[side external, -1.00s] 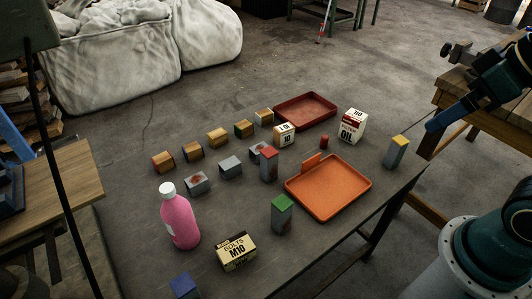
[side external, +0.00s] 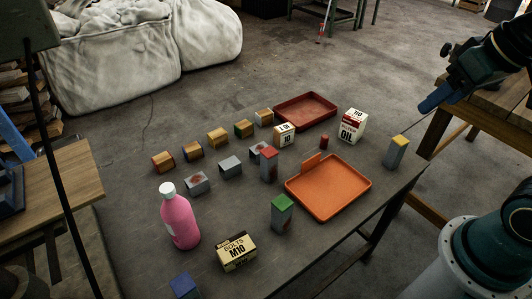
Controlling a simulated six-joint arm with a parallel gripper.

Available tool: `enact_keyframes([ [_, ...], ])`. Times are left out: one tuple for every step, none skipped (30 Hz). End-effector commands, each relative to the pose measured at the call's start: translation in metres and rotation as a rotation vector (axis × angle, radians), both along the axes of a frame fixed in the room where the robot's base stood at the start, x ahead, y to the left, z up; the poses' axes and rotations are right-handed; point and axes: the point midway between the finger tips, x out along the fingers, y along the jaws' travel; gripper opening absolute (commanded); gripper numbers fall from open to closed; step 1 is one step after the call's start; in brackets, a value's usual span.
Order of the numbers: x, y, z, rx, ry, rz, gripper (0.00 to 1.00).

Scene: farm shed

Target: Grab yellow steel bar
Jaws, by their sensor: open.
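The yellow steel bar (side external: 396,152) is a short grey upright block with a yellow top. It stands at the right edge of the dark table, to the right of the orange tray. My gripper (side external: 424,107) is up and to the right of the bar, apart from it and above table height. Its blue fingers point down and to the left. It is open, and nothing shows between the fingers.
An orange tray (side external: 328,207), a red tray (side external: 279,115) and an oil box (side external: 353,127) lie left of the bar. Red-topped (side external: 269,165), green-topped (side external: 282,215) and blue-topped (side external: 185,287) bars, a pink bottle (side external: 180,220), a bolts box (side external: 236,252) and several small blocks also stand on the table.

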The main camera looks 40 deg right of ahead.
Motion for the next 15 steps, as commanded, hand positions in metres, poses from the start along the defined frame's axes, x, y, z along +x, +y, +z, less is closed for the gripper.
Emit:
enact_keyframes([
  [0.008, -0.005, -0.002, 0.012, 0.018, -0.045, 0.63],
  [0.012, -0.008, -0.003, 0.02, 0.026, -0.071, 0.63],
  [0.018, -0.012, -0.004, 0.032, 0.037, -0.11, 0.63],
  [0.023, -0.015, -0.006, 0.039, 0.046, -0.138, 0.63],
  [0.028, -0.018, -0.007, 0.048, 0.053, -0.167, 0.63],
  [0.034, -0.023, -0.009, 0.059, 0.063, -0.205, 0.63],
  [0.038, -0.027, -0.011, 0.067, 0.07, -0.234, 0.63],
  [0.043, -0.03, -0.013, 0.075, 0.077, -0.263, 0.63],
  [0.049, -0.035, -0.015, 0.086, 0.088, -0.302, 0.63],
  [0.053, -0.039, -0.018, 0.094, 0.096, -0.33, 0.63],
  [0.058, -0.043, -0.02, 0.102, 0.102, -0.359, 0.63],
  [0.063, -0.049, -0.023, 0.112, 0.112, -0.398, 0.63],
  [0.067, -0.053, -0.026, 0.119, 0.118, -0.427, 0.63],
  [0.071, -0.057, -0.029, 0.128, 0.125, -0.456, 0.63],
  [0.076, -0.063, -0.033, 0.138, 0.135, -0.497, 0.63],
])
